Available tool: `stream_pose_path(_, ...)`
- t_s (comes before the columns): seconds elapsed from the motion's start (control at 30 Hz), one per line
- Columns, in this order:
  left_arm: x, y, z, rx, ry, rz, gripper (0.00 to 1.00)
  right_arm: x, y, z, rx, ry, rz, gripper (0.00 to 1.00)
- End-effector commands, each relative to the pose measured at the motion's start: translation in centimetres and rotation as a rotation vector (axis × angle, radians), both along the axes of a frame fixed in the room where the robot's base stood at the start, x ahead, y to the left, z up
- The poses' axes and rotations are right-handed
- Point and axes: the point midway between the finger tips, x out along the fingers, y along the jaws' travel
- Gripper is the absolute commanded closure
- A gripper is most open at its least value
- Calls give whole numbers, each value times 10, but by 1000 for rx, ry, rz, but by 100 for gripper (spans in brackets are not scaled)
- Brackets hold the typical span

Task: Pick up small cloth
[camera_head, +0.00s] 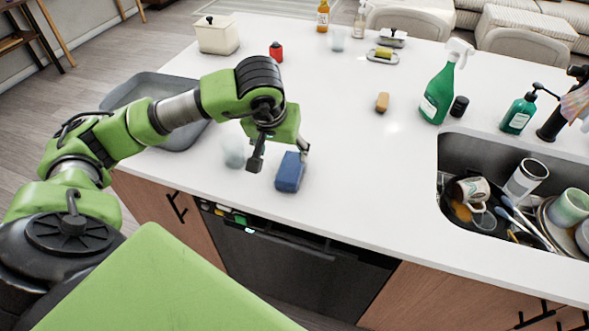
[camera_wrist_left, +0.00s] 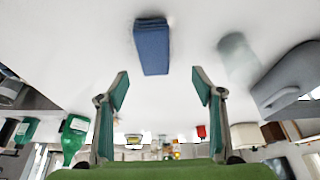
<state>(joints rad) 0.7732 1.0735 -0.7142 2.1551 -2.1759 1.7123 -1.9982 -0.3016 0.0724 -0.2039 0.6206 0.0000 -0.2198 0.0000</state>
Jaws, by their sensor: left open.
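The small cloth (camera_head: 289,172) is a blue folded block lying on the white island counter, near its front edge. It also shows in the left wrist view (camera_wrist_left: 151,47), beyond the fingertips and roughly in line with the gap between them. My left gripper (camera_head: 280,156) is open and empty, right by the cloth in the head view. In the left wrist view its two fingers (camera_wrist_left: 160,80) stand wide apart, with nothing between them. I cannot tell whether a finger touches the cloth. My right gripper is not in view.
A clear glass (camera_head: 234,151) stands close left of the gripper, and a grey tray (camera_head: 185,136) lies behind my arm. A sponge (camera_head: 382,102), a green spray bottle (camera_head: 440,95) and a sink with dishes (camera_head: 458,160) are to the right. The counter right of the cloth is clear.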

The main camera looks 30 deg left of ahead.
Motion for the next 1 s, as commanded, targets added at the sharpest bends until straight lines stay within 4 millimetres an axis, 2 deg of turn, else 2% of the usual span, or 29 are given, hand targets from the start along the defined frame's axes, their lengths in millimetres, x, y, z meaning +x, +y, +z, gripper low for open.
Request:
stream_pose_path(0.07, 4, 2, -15, -1, 6, 1, 39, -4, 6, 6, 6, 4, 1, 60)
stream_pose_path(0.2, 13, 4, -34, -3, 2, 1, 39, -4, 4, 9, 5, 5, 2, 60)
stream_pose_path(0.37, 17, 5, -43, -2, 1, 1, 39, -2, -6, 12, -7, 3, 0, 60)
stream_pose_path(0.47, 21, 3, -51, -3, 3, 0, 39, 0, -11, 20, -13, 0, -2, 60)
stream_pose_path(0.6, 28, 0, -70, -5, 5, 2, 39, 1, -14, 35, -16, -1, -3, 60)
stream_pose_path(0.7, 34, 3, -83, -4, 2, 2, 39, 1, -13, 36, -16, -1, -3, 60)
stream_pose_path(0.8, 36, 4, -90, -3, 0, 1, 39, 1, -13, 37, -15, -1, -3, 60)
stream_pose_path(1.0, 37, 4, -91, -2, -2, 1, 39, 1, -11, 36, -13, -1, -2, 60)
